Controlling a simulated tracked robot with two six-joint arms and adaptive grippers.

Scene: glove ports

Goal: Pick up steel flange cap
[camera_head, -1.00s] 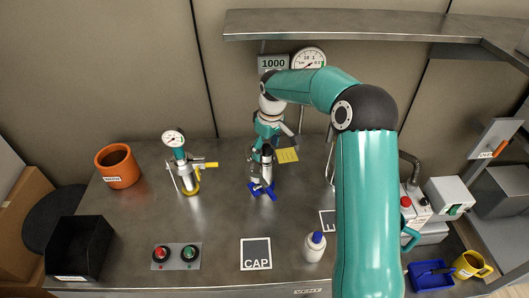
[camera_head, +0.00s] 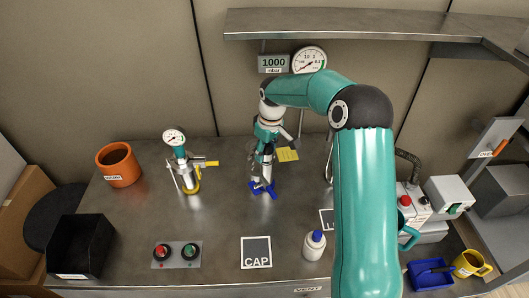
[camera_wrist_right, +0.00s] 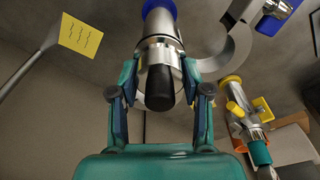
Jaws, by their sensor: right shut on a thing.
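The steel flange cap (camera_wrist_right: 160,52) is a shiny steel piece with a black knob-like end, in the middle of the right wrist view. My right gripper (camera_wrist_right: 160,68) has a finger on each side of it and is shut on it. In the head view my right gripper (camera_head: 264,160) reaches down over the back middle of the bench, just above a blue clamp-like part (camera_head: 263,189). There the cap is mostly hidden by the fingers, and I cannot tell whether it is clear of what lies below. My left gripper is not in view.
A steel gauge fitting (camera_head: 187,176) with a yellow clamp stands left of the gripper. An orange pot (camera_head: 118,166), a black bin (camera_head: 80,248), a button box (camera_head: 176,254), a CAP-marked square (camera_head: 256,251) and a white bottle (camera_head: 314,246) are on the bench. A shelf (camera_head: 350,24) hangs above.

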